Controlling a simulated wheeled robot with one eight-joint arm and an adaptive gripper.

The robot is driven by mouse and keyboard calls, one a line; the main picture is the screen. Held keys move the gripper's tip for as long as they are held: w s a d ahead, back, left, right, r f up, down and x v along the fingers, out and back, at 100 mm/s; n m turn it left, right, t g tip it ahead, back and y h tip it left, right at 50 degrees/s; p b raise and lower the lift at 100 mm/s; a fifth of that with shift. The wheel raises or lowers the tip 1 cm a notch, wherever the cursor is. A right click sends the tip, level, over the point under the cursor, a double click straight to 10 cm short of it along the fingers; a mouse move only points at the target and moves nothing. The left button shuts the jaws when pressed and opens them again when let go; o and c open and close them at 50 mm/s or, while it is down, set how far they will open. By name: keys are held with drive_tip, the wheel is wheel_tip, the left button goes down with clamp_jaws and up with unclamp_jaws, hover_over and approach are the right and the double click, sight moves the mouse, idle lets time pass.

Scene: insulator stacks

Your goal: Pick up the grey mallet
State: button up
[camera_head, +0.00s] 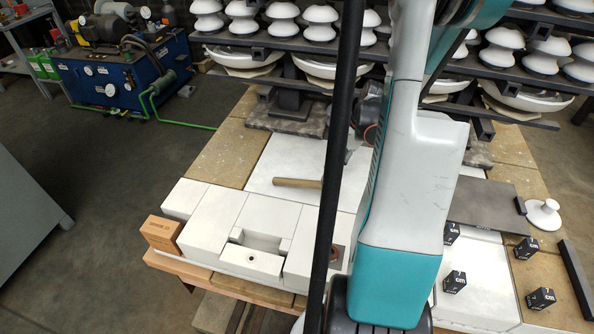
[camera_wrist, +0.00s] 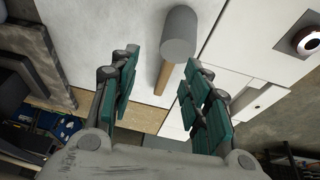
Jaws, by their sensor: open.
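The grey mallet has a grey cylindrical head and a tan wooden handle. In the wrist view, the mallet's head (camera_wrist: 179,36) is at the top middle, and its handle (camera_wrist: 163,76) runs down from it between the fingers. In the head view, the mallet's handle (camera_head: 297,183) lies on a white slab; most of the head is hidden behind my arm and a dark pole. My gripper (camera_wrist: 160,68) is open, with its green-padded fingers apart on either side of the handle. Nothing is held. The gap between the fingers and the mallet is hard to judge.
A rack of white insulators (camera_head: 322,22) stands behind. Small black cubes (camera_head: 455,281) and a dark plate (camera_head: 487,206) are on the right.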

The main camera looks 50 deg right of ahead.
sight(312, 182)
drive_tip(key=shift+w+a+r+y, duration=0.25)
drive_tip(key=shift+a+r+y, duration=0.15)
drive_tip(key=shift+a, duration=0.35)
drive_tip(key=shift+w+a+f, duration=0.1)
drive_tip(key=shift+w+a, duration=0.1)
drive_tip(key=shift+a, duration=0.1)
drive_tip(key=b+x, duration=0.3)
drive_tip(key=x, duration=0.4)
drive_tip(key=shift+w+a+f, duration=0.1)
drive_tip(key=shift+w+f, duration=0.1)
drive_tip(key=shift+f, duration=0.1)
drive_tip(key=shift+a+b+x, duration=0.2)
drive_tip(key=shift+b+x, duration=1.15)
drive_tip(key=shift+x, duration=1.5)
drive_tip(key=shift+w+r, duration=0.1)
drive_tip(key=shift+r, duration=0.05)
clamp_jaws()
